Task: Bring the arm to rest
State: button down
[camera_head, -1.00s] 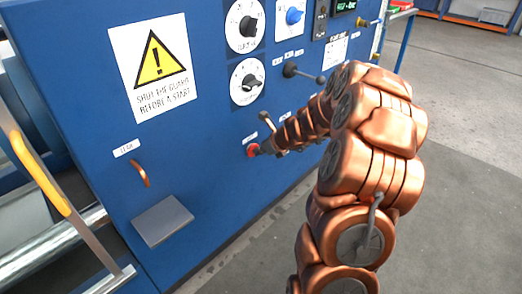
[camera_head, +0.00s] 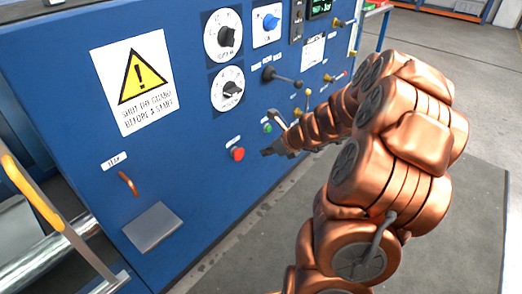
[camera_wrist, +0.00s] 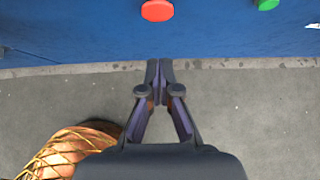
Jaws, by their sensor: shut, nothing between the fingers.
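My copper arm reaches from the lower right toward the blue panel in the head view. My gripper (camera_head: 268,151) is at its end, a little to the right of the red button (camera_head: 237,154) and apart from it. In the wrist view my gripper (camera_wrist: 159,64) has its fingertips together, with nothing between them. The red button (camera_wrist: 157,10) is at the top of that view, beyond the fingertips. The green button (camera_wrist: 267,4) is at the top right. Floor shows beneath the fingers.
The blue panel (camera_head: 75,110) carries a warning sign (camera_head: 134,82), dials, a black lever (camera_head: 283,77) and several yellow valve handles close to my arm. A grey ledge (camera_head: 153,227) juts out lower left. A yellow-topped rail (camera_head: 32,193) stands at the left. Open floor (camera_head: 470,130) lies to the right.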

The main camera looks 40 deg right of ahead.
jog(key=shift+s+r, duration=0.15)
dwell(0.6)
jog(key=s+a+r+n+g+y+p, duration=0.2)
jog(key=a+r+n+p, duration=0.4)
jog(key=a+r, duration=0.3)
jog(key=s+a+r+n+g+y+p, duration=0.1)
jog(key=s+a+r+n+p, duration=0.1)
jog(key=a+r+n+p, duration=0.6)
jog(key=s+a+r+n+g+p, duration=0.45)
jog(key=s+a+r+n, duration=0.25)
jog(key=s+a, duration=0.3)
jog(key=s+d+r+n+g+h+p, duration=0.1)
jog(key=s+r+n+g+h+p, duration=0.2)
jog(key=s+r+n+p, duration=0.8)
jog(key=s+r+n+h, duration=0.1)
jog(key=s+h, duration=0.1)
jog(key=s, duration=0.3)
jog(key=shift+s+r+p, duration=0.15)
jog(key=shift+r+p, duration=0.2)
jog(key=shift+p, duration=0.05)
jog(key=shift+a+n, duration=0.1)
jog(key=shift+n, duration=0.2)
